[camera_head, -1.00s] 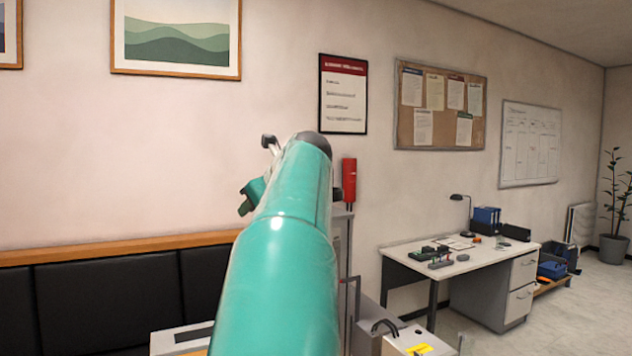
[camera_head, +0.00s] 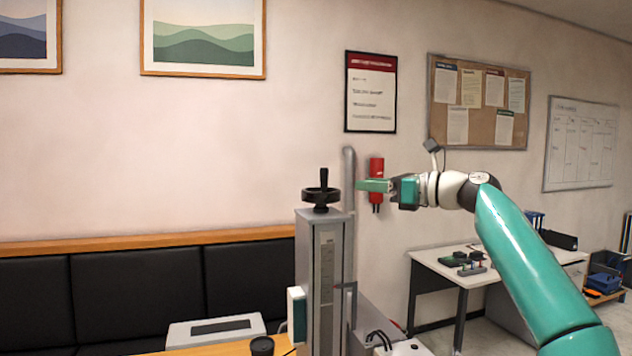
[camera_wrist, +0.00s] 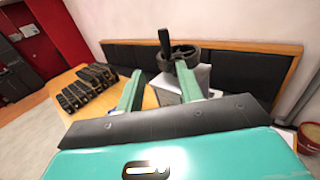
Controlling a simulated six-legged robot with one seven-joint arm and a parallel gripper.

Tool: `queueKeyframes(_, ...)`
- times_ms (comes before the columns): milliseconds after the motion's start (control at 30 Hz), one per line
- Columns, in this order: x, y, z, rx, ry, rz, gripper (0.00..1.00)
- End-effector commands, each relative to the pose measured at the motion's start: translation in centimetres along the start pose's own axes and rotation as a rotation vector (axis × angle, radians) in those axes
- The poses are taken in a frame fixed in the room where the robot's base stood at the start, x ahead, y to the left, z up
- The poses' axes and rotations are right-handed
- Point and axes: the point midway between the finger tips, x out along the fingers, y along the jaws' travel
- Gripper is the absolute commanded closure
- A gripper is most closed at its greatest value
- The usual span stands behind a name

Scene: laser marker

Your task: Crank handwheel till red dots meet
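The black handwheel (camera_head: 321,196) with its upright crank handle (camera_head: 323,177) sits on top of a grey column (camera_head: 305,250) that has a scale on its front. My gripper (camera_head: 360,185) is right of the wheel, at about its height and apart from it, pointing left. In the wrist view its two green fingers are spread, with nothing visible between them; the handwheel (camera_wrist: 184,57) shows beyond the fingertips, with its handle on the left side. I cannot see any red dots in either view.
A vertical grey pipe (camera_head: 349,200) stands beside the column. A wooden table (camera_wrist: 78,122) holds several dark objects. A black padded bench (camera_head: 135,295) runs along the wall. A white desk (camera_head: 470,270) stands to the right. A red device (camera_head: 376,168) hangs on the wall.

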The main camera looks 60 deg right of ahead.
Motion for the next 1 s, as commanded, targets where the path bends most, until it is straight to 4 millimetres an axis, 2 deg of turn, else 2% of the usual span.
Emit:
queueKeyframes(67, 0.0, -0.3, -0.2, 0.003, -0.003, -0.006, 0.63)
queueKeyframes(167, 1.2, -0.2, -0.2, 0.003, -0.003, -0.008, 0.63)
queueKeyframes(700, 11.4, -0.2, -0.2, 0.001, -0.002, -0.007, 0.63)
queueKeyframes(833, 12.8, -0.3, -0.2, 0.002, -0.001, -0.008, 0.63)
queueKeyframes(1000, 13.2, -0.4, -0.2, 0.002, -0.001, -0.009, 0.63)
